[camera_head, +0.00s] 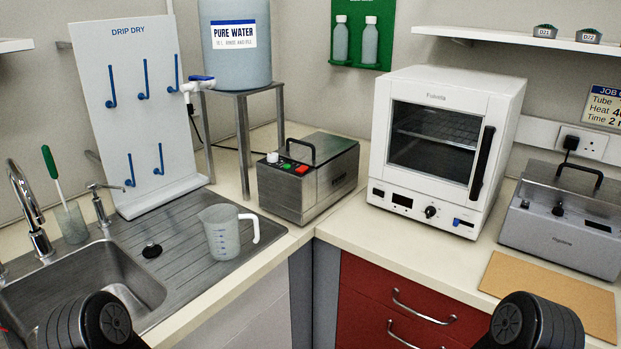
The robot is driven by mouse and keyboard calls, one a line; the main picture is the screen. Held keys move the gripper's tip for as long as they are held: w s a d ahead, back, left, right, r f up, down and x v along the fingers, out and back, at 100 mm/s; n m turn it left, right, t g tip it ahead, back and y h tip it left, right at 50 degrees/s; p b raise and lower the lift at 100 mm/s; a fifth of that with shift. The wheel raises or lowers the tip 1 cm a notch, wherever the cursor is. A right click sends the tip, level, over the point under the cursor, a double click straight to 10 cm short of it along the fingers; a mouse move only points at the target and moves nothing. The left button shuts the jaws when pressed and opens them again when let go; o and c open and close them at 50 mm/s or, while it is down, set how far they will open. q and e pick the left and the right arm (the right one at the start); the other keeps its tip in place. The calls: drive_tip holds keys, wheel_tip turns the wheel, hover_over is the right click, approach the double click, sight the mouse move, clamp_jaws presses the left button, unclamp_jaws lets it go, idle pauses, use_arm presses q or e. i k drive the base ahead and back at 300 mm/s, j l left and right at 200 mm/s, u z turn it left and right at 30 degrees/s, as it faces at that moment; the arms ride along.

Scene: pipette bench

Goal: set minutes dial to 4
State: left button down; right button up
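No dial with a readable minutes marking shows. A small black knob (430,211) is on the lower front panel of the white oven (452,88), beside a dark display. A metal box (310,185) with a black handle has a white knob (272,157) and green and red buttons on top. The grey metal unit (562,228) at the right has a small knob (557,209) on its front. I cannot tell which of these is the minutes dial or what any is set to. Black rounded parts of my two arms show at the bottom edge; neither gripper is in view.
A measuring jug (222,236) stands on the drainer beside the sink (85,290). A drip rack (125,100) and water tank (236,60) are behind. A brown board (550,290) lies front right. A job card (604,106) is partly cut off. Counter before the oven is clear.

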sight(272, 157)
drive_tip(key=l+u, duration=0.15)
drive_tip(key=u, duration=1.65)
drive_tip(key=k+l, duration=0.1)
drive_tip(key=l, duration=0.3)
drive_tip(key=k+l, duration=0.1)
drive_tip(key=l, duration=0.25)
drive_tip(key=k+l, duration=0.1)
drive_tip(key=l, duration=0.3)
drive_tip(key=k+l, duration=0.1)
drive_tip(key=l, duration=0.3)
